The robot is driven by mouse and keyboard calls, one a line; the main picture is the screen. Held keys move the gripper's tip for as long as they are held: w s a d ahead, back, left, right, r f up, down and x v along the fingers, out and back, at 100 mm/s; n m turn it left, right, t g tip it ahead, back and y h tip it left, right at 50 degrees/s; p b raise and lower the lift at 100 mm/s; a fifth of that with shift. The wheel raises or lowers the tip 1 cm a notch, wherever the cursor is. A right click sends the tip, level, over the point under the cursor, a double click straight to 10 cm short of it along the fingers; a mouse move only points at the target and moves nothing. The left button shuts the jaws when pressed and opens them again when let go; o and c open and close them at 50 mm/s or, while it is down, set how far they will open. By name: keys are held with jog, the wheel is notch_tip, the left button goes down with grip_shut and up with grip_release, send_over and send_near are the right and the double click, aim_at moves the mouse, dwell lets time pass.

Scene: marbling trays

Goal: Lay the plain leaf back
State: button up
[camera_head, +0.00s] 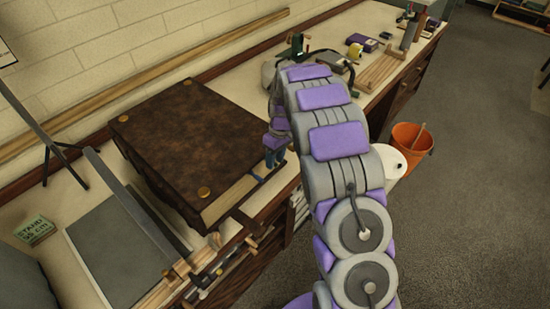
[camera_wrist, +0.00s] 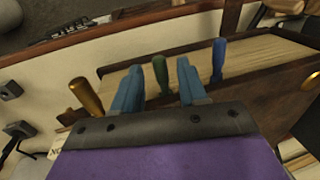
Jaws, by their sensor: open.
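A large closed book (camera_head: 190,135) with a mottled brown leather cover and brass corner studs lies on the bench. Its cream page block (camera_wrist: 262,62) shows in the wrist view. My gripper (camera_wrist: 159,88) is open with two blue fingers at the book's edge; in the head view it (camera_head: 275,152) is at the book's right side, partly hidden by my arm. A green tab (camera_wrist: 160,72) stands between the fingers, and I see no finger touching it. I cannot single out the plain leaf.
A grey board (camera_head: 115,255) and a small green sign (camera_head: 35,230) lie left of the book. Rods and tools (camera_head: 225,262) lie along the bench's front edge. An orange bucket (camera_head: 411,137) stands on the floor. Far bench items include a yellow tape roll (camera_head: 355,51).

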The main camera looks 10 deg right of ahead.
grip_shut()
jog(key=shift+r, duration=0.1)
dwell(0.5)
jog(key=shift+s+a+r+t+h+p, duration=0.15)
jog(key=shift+r+h+p, duration=0.1)
jog(key=shift+r, duration=0.35)
jog(key=shift+w+a+r+t+h+p, duration=0.1)
jog(key=shift+r+h, duration=0.1)
jog(key=shift+r, duration=0.45)
jog(key=shift+s+a+r+t+h+p, duration=0.15)
jog(key=shift+r+h+p, duration=0.1)
jog(key=shift+r, duration=0.35)
jog(key=shift+w+d, duration=0.1)
grip_release()
